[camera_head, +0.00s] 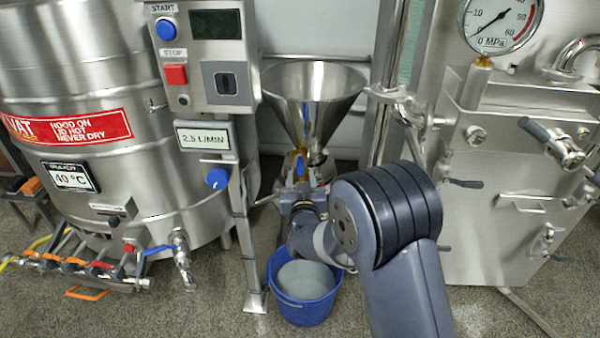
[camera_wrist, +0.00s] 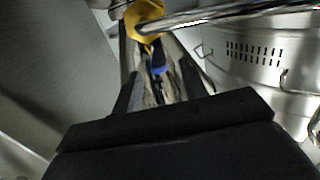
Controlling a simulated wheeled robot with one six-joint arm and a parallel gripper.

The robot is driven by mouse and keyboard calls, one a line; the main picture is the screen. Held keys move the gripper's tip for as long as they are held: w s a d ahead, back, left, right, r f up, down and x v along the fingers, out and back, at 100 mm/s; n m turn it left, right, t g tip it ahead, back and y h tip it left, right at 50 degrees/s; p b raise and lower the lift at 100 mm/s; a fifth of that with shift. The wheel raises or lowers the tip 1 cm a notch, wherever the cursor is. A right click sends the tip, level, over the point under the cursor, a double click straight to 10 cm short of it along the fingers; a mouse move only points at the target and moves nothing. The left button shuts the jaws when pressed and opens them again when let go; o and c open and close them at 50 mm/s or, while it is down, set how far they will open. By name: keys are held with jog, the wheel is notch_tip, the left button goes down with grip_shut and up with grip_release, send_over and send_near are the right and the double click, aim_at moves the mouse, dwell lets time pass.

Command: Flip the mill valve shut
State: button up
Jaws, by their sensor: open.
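The mill's steel funnel hopper (camera_head: 313,98) stands in the middle of the head view, behind my arm. A small blue valve handle (camera_head: 300,165) shows below the hopper, close to my gripper (camera_head: 298,180). In the wrist view the blue handle (camera_wrist: 158,63) appears between the two fingers of my gripper (camera_wrist: 149,48), with a yellow part (camera_wrist: 144,17) just beyond. The gripper is open; I cannot tell whether a finger touches the handle. My arm and gripper hide much of the mill body and valve.
A blue bucket (camera_head: 302,308) with grey contents stands on the floor below my gripper. A control box (camera_head: 205,55) on a post and a large steel vat (camera_head: 85,110) stand left. A steel cabinet with a pressure gauge (camera_head: 500,22) stands right.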

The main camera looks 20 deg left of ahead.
aim_at(300, 174)
jog(key=shift+b+x, duration=0.5)
jog(key=shift+x, duration=1.75)
jog(key=shift+c, duration=0.2)
grip_shut()
jog(key=shift+a, duration=0.1)
